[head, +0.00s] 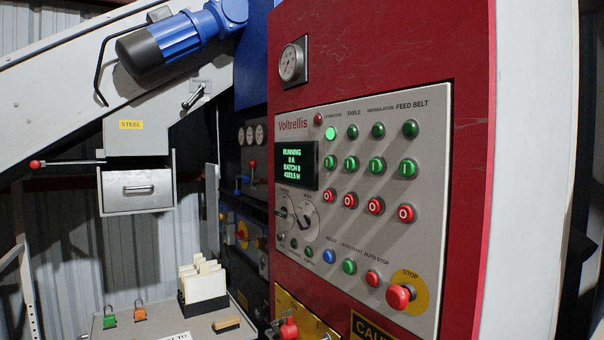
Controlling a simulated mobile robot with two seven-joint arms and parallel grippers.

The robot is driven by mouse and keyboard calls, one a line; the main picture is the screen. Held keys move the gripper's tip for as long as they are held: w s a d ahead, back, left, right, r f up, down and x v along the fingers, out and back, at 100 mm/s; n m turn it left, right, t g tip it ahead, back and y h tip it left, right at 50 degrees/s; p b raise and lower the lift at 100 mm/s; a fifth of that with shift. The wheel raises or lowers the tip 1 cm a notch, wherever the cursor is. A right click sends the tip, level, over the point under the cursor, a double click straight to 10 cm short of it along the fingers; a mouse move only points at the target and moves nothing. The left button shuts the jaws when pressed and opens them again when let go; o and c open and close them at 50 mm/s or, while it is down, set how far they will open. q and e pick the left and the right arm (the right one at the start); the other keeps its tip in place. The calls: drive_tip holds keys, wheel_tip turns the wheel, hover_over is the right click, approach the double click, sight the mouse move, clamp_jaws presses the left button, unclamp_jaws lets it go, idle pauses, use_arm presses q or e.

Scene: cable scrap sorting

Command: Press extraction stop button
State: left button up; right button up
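The control panel (432,150) marked Voltrellis is set in a red cabinet. Its top row of labels reads TABLE, GRANULATOR and FEED BELT, with a small leftmost label that looks like EXTRACTION. Under that leftmost label are a brightly lit green lamp (331,133), a green start button (329,162) and a red stop button (328,195) marked O. The other lamps in the row are dark green. The display (296,165) reads RUNNING, 0 A, BATCH 0 and a number of hours. Neither of my grippers is in view.
Similar red stop buttons (375,206) continue to the right. A red mushroom STOP button (399,297) on a yellow disc is lower right. Dials (305,216) sit under the display. A bench (215,328) with a card rack (202,285), padlocks (139,310) and a brush (226,325) is lower left.

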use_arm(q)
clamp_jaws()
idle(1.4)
